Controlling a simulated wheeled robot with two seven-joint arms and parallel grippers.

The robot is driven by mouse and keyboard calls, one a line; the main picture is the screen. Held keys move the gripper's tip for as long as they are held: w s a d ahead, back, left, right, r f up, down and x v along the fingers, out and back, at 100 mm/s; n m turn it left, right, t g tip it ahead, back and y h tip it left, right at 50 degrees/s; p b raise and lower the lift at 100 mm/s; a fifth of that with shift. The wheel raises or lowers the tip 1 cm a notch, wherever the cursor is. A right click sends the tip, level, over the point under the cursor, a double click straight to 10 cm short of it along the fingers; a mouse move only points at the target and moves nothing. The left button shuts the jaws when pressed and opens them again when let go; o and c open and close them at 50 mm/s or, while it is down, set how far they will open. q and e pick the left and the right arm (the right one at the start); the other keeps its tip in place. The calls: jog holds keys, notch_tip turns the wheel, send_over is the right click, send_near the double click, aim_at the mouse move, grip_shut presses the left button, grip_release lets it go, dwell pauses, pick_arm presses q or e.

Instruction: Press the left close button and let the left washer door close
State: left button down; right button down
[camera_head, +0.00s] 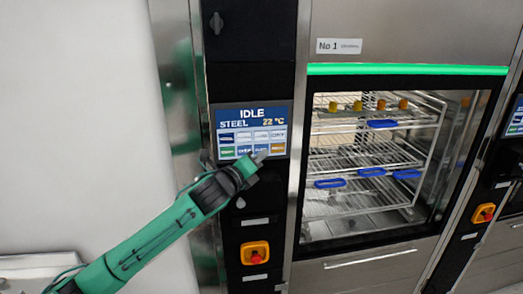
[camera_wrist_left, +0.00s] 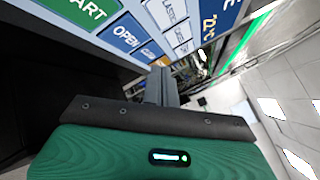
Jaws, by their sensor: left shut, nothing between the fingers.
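The left washer's touch panel (camera_head: 250,117) reads IDLE, STEEL, 22 °C, with rows of buttons. My left gripper (camera_head: 260,156) is shut and empty, its tip at the panel's lower edge by the bottom button row. In the left wrist view, the shut fingers (camera_wrist_left: 162,86) point toward the panel. The START button (camera_wrist_left: 85,10), the OPEN button (camera_wrist_left: 125,35) and a partly seen blue button (camera_wrist_left: 151,52) beside it show there. Contact with the panel cannot be told. The left washer's chamber (camera_head: 372,160) shows racks inside; whether glass covers it is unclear. My right gripper is out of view.
An orange-and-red emergency stop (camera_head: 255,254) sits below the panel. A green light strip (camera_head: 408,70) runs above the chamber. A second washer's panel (camera_head: 515,118) and stop button (camera_head: 484,213) show at the right. A white wall (camera_head: 80,110) is at the left.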

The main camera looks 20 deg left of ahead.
pick_arm(q)
jog(key=shift+w+a, duration=0.2)
jog(key=shift+w, duration=0.15)
